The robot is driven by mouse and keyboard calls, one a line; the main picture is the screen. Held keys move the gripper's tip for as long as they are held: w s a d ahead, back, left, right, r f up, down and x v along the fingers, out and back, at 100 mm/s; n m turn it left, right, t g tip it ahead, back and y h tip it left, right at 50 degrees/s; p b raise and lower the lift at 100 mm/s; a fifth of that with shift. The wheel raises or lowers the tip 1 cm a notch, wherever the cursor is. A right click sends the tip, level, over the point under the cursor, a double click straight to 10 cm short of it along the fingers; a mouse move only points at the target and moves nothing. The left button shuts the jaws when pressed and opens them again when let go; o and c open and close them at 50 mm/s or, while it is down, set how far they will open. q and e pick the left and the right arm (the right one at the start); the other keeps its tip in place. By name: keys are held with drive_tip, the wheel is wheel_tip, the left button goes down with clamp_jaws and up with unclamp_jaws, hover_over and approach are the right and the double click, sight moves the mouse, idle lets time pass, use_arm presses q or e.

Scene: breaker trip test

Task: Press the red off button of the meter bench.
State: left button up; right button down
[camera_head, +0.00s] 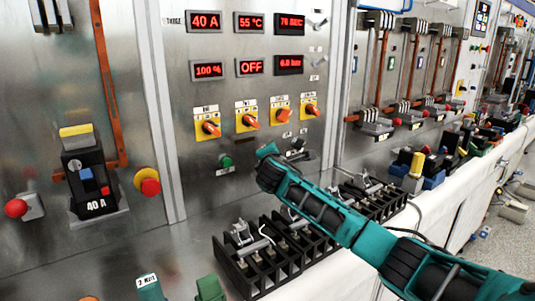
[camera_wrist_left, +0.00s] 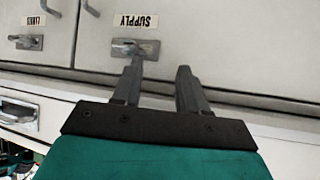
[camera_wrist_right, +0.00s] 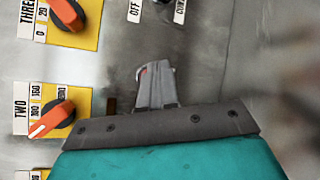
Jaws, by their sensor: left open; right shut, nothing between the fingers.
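The meter bench panel (camera_head: 245,95) stands upright, with a green button (camera_head: 226,161) below its orange knobs. My right gripper (camera_head: 268,150) reaches this panel just right of the green button. In the right wrist view the right gripper (camera_wrist_right: 155,70) is shut, with a small red sliver, probably the red off button (camera_wrist_right: 142,72), at its fingertips. The rest of it is hidden behind them, and I cannot tell whether they touch.
Orange knobs (camera_head: 247,121) on yellow plates sit above my right gripper. A red-and-yellow mushroom button (camera_head: 147,182) and a red knob (camera_head: 15,208) are on the left panel. Black racks (camera_head: 262,262) with metal parts lie on the bench below my right arm.

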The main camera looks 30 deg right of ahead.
drive_tip(key=shift+s, duration=0.5)
drive_tip(key=shift+s, duration=0.1)
drive_tip(key=s, duration=0.4)
drive_tip(key=shift+s+d, duration=0.25)
drive_tip(key=shift+s, duration=0.15)
idle(0.7)
